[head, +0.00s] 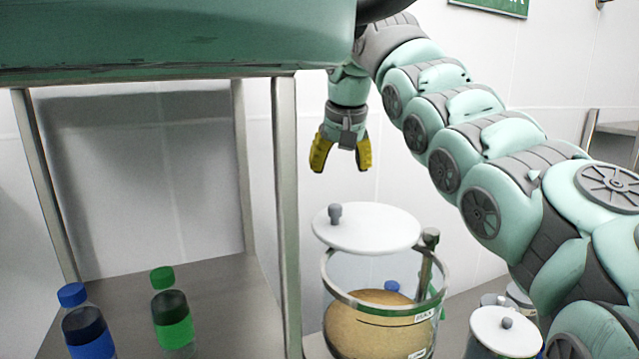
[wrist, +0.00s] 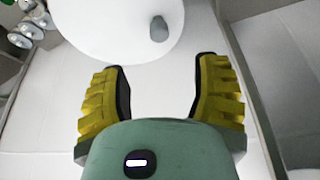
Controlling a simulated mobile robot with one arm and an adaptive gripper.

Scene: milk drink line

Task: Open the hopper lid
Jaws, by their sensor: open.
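The hopper (head: 331,276) is a clear round vessel with a metal band and brown contents, right of centre in the head view. Its white round lid (head: 385,232) sits above the band, with a grey knob (head: 335,213) near its left edge. In the wrist view the lid (wrist: 105,30) fills the top, with the knob (wrist: 158,28) just beyond my fingertips. My gripper (head: 342,160) points down above the knob, apart from it. Its yellow fingers are spread and empty in the wrist view (wrist: 160,72). I cannot tell whether the lid rests on glass or hangs above the band.
A metal post (head: 426,265) stands at the hopper's right side. A steel frame leg (head: 287,200) stands close to its left. Blue-capped (head: 90,335) and green-capped (head: 172,318) bottles stand at lower left. Another white-lidded vessel (head: 500,338) is at lower right. Open air surrounds my gripper.

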